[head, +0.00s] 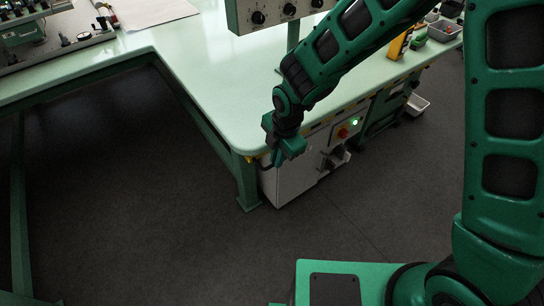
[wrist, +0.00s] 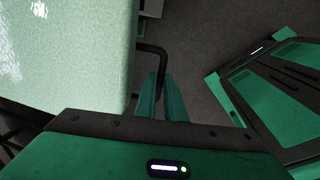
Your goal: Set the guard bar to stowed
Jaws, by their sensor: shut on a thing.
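The guard bar (wrist: 150,48) is a thin black bar with a bend, in the wrist view. It comes out from beside the pale table edge and turns down between my gripper's two green fingers. My gripper (wrist: 161,92) is shut on it. In the head view my gripper (head: 280,160) is at the table's front corner, beside the grey cabinet under the top. There the fingers and wrist hide most of the bar, and I cannot tell its full angle.
The pale green table top (head: 210,95) lies close beside my gripper. The grey cabinet (head: 290,183) below carries a red button (head: 342,133) and a lit green lamp (head: 355,122). A grey tray (head: 444,30) stands at the back right. The dark floor in front is clear.

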